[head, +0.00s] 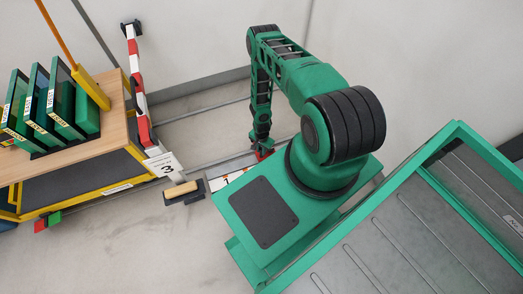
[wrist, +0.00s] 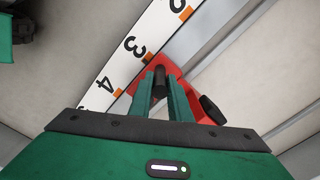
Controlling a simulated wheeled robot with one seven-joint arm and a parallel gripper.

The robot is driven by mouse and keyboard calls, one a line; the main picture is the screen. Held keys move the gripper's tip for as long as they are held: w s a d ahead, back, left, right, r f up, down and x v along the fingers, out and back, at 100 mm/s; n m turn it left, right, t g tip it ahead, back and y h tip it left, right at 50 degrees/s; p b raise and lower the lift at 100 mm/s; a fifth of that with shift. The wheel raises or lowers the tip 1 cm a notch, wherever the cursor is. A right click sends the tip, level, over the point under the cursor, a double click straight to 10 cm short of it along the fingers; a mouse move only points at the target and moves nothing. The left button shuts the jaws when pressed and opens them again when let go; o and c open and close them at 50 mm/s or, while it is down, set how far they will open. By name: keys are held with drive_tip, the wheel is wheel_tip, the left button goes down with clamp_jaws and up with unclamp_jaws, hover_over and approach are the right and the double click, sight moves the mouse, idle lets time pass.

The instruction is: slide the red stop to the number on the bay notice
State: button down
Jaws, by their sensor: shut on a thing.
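The red stop (wrist: 204,106) sits against a white number scale (wrist: 150,35) with orange ticks. My gripper (wrist: 160,74) is shut on the stop's dark upright knob (wrist: 160,77). The numbers 4 and 3 and part of another show on the scale. The stop's upper corner lies close to the tick by 3, and its left corner is near the tick by 4. My fingers hide part of the stop. In the head view, my gripper (head: 262,145) is low at the rail, with a little red of the stop (head: 264,154) visible. The white bay notice (head: 164,166) reads 3.
A wooden-topped bench (head: 70,160) with green labelled panels stands at the left. A red-and-white barrier (head: 138,90) stands beside it. A block with a tan top (head: 181,189) lies near the scale. Grey rails run along the floor by the wall.

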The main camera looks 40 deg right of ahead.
drive_tip(key=shift+w+a, duration=0.15)
drive_tip(key=shift+a, duration=0.2)
drive_tip(key=c, duration=1.6)
unclamp_jaws()
drive_tip(key=shift+c, duration=0.2)
wheel_tip(320, 180, up, 11)
drive_tip(key=shift+f, duration=0.1)
drive_tip(key=shift+d, duration=0.1)
